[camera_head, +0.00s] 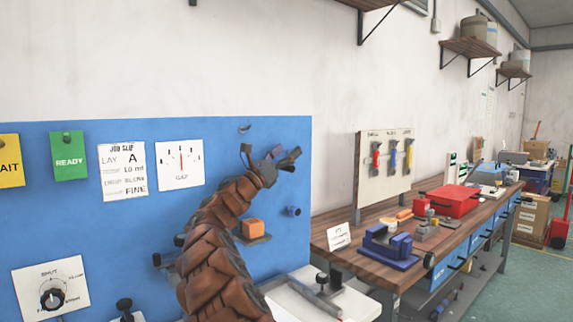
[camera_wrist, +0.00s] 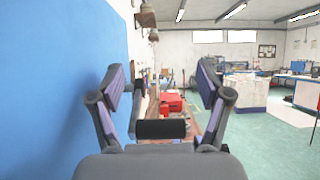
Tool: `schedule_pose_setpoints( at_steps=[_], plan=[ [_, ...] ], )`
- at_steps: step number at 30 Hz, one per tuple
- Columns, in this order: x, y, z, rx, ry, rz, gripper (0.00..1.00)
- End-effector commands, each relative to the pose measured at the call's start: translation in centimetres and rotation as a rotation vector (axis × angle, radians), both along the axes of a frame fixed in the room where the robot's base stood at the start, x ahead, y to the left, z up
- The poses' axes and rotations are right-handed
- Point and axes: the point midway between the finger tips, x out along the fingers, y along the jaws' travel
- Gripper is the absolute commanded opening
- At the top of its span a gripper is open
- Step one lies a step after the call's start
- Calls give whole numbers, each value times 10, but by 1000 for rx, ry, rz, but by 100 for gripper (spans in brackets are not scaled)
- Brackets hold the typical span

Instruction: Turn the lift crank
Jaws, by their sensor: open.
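My gripper (camera_head: 272,156) is open in front of the blue panel (camera_head: 100,225) in the head view, its fingers spread toward the right. In the wrist view the two fingers of my gripper (camera_wrist: 162,92) stand wide apart. A black cylinder (camera_wrist: 162,129) shows between them; I cannot tell whether it is a crank handle or part of my gripper. No part is clearly marked as the lift crank. A grey bar with a black knob (camera_head: 322,278) lies on a white machine top (camera_head: 362,303), below and right of my gripper. Another black knob (camera_head: 125,304) stands at the lower left.
An orange block (camera_head: 252,228) and a blue knob (camera_head: 292,211) sit on the panel below my gripper. A wooden bench (camera_head: 345,258) to the right holds a blue vise (camera_head: 388,244) and a red box (camera_head: 453,201). Open floor (camera_wrist: 262,140) lies right in the wrist view.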

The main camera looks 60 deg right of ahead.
Motion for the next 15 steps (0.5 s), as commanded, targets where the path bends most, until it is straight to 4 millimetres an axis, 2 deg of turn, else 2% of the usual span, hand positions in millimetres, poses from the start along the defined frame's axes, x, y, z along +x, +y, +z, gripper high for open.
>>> schedule_pose_setpoints(
  at_steps=[7, 15],
  plan=[
    [0, 0, 39, 1, -3, 2, 77],
    [-1, 0, 58, 0, 0, -2, 77]
  ],
)
